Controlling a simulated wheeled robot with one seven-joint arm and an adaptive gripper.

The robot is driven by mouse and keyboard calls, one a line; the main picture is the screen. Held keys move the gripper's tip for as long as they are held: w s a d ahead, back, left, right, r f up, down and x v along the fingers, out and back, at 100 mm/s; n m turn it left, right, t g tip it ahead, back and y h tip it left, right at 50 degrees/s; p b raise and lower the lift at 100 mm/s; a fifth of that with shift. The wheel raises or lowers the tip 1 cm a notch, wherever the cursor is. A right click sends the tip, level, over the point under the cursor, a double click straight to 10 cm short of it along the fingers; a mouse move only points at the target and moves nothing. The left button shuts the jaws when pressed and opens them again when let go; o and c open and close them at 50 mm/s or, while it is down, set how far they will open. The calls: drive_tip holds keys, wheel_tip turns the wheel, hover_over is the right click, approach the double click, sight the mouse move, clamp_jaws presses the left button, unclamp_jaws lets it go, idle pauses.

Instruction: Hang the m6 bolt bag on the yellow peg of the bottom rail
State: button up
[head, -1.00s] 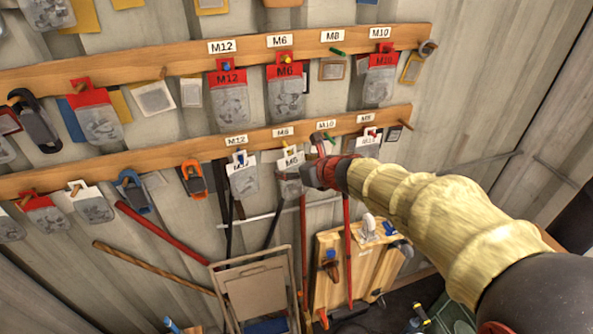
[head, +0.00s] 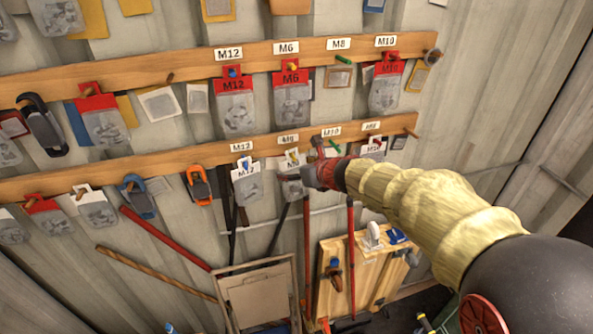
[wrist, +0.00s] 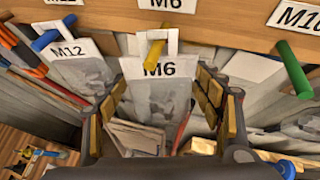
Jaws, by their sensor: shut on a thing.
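The white-headed M6 bolt bag (wrist: 155,88) is clear plastic with grey bolts. In the head view the bag (head: 291,182) is at the bottom rail (head: 200,155), partly hidden by my gripper (head: 311,177). The yellow peg also shows there (head: 293,154).
A white M12 bag (wrist: 78,65) hangs on a blue peg (wrist: 52,35) close on the left. A green peg (wrist: 294,70) sticks out bare on the right. Red-headed bags, including an M6 bag (head: 291,95), hang on the top rail (head: 180,75). Tools lean below.

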idle(0.3)
drive_tip(key=o, duration=1.2)
drive_tip(key=shift+o, duration=0.5)
